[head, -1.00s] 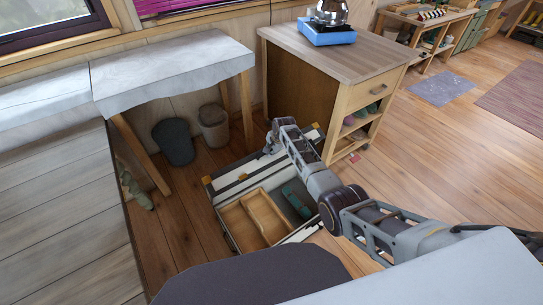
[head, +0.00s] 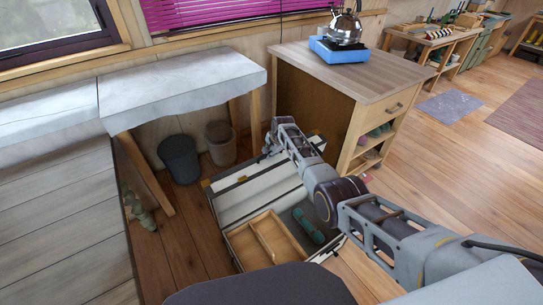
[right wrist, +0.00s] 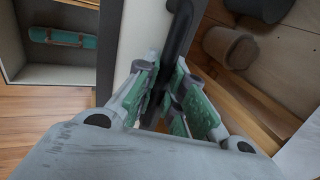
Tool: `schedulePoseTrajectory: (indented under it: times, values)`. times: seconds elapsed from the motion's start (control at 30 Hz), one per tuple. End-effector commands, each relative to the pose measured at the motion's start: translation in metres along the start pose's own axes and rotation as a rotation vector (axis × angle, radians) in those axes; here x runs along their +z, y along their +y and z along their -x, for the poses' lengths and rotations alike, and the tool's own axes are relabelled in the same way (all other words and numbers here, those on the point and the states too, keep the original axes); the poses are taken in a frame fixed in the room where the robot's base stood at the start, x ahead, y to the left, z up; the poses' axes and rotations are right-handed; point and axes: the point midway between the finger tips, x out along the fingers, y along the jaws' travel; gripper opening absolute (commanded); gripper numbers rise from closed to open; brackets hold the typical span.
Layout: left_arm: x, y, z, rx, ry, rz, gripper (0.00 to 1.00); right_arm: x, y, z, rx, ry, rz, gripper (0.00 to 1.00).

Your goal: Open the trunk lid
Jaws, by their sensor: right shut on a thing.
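The trunk (head: 236,246) stands on the floor with its lid (head: 255,191) raised, its pale inner face with dark strips in sight. Inside are a light wooden tray (head: 266,238) and a teal roll (head: 308,226). My right gripper (head: 271,146) is at the lid's far edge. In the right wrist view, my right gripper (right wrist: 163,72) is shut on a black handle (right wrist: 180,32) on the pale lid (right wrist: 136,40). The fingers partly hide the handle. The teal roll (right wrist: 57,37) shows in the open trunk there. My left gripper is not in view.
A wooden cabinet (head: 315,105) with a kettle (head: 346,25) on a blue stove stands right of the lid. Two bins (head: 180,159) stand behind, under a cloth-covered table (head: 185,90). Open floor (head: 460,150) lies to the right.

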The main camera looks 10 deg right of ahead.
Motion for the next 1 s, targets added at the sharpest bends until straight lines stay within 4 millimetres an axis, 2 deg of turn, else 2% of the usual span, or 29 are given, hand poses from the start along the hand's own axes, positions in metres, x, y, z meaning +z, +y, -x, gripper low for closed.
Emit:
schedulePoseTrajectory:
  times: [0.4,0.43,0.6,0.8,1.0]
  values:
    - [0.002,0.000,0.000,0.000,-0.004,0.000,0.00,-0.001,-0.001,0.000,-0.001,0.001,0.002,0.00]
    - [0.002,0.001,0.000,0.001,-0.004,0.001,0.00,-0.001,-0.001,0.000,-0.001,0.001,0.002,0.15]
    - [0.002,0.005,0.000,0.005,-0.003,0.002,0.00,0.000,-0.001,0.000,0.000,0.001,0.001,0.34]
    - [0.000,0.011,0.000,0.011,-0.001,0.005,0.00,0.000,0.000,0.000,0.000,0.001,0.000,0.34]
    - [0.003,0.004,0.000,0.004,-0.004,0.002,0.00,0.000,-0.001,0.001,0.000,0.000,0.000,0.34]
